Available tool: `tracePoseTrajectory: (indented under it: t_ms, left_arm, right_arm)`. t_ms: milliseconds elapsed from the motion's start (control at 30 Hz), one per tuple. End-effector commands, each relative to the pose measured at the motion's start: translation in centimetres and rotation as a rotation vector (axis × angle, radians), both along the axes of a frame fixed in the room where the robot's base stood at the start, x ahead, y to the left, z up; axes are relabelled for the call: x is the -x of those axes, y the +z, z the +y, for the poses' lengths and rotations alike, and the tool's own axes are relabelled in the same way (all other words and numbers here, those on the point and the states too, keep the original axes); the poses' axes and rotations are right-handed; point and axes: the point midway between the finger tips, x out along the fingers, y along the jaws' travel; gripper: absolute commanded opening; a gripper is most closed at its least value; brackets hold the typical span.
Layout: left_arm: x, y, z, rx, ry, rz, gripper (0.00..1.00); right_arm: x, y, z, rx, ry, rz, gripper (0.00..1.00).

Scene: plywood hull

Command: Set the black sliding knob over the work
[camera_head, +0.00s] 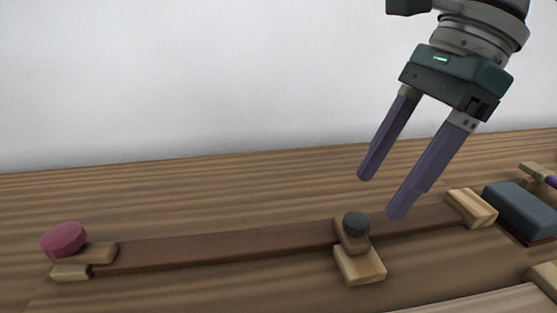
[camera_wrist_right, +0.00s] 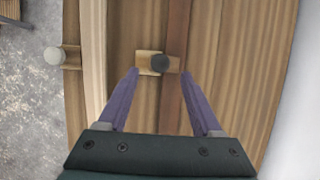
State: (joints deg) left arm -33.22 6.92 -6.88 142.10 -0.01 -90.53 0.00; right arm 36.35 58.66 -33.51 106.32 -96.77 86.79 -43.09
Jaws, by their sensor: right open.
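The black sliding knob (camera_head: 356,223) sits on a small wooden slider block on a long dark wooden rail (camera_head: 220,246). A pale wood block (camera_head: 360,265) lies against the slider on the near side. My right gripper (camera_head: 382,195) is open and empty, its two purple fingers pointing down above the rail, just right of the knob. In the right wrist view the knob (camera_wrist_right: 160,63) shows ahead of the fingertips, between their lines, with the pale block (camera_wrist_right: 148,63) beside it. My left gripper is not in view.
A red round knob (camera_head: 64,239) stands on a block at the rail's left end. A pale end block (camera_head: 472,207) and a dark blue-grey block (camera_head: 520,211) lie at the right. A pale round knob (camera_wrist_right: 54,56) shows at the left of the wrist view.

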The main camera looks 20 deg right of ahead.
Motion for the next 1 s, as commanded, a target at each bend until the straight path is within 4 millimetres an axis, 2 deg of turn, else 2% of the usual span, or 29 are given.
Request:
tracePoseTrajectory:
  t_ms: [100,300,433,867,967,1000]
  left_arm:
    - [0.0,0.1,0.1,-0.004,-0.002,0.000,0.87]
    - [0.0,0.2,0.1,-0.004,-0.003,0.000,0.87]
    - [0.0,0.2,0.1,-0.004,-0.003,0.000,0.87]
    - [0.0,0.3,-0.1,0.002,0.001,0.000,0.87]
    - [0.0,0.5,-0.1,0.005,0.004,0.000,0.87]
    - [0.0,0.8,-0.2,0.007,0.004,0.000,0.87]
  right_arm:
    - [0.1,2.5,-1.0,0.003,-0.002,-0.004,0.67]
    - [0.5,5.1,-2.0,0.001,0.000,-0.002,0.67]
    - [0.6,5.6,-2.2,0.000,0.001,0.000,0.67]
    - [0.6,5.6,-2.2,0.000,0.001,0.001,0.67]
    - [0.5,5.8,-1.4,-0.030,0.003,-0.004,0.67]
    - [0.4,6.1,-0.4,-0.068,0.005,-0.010,0.67]
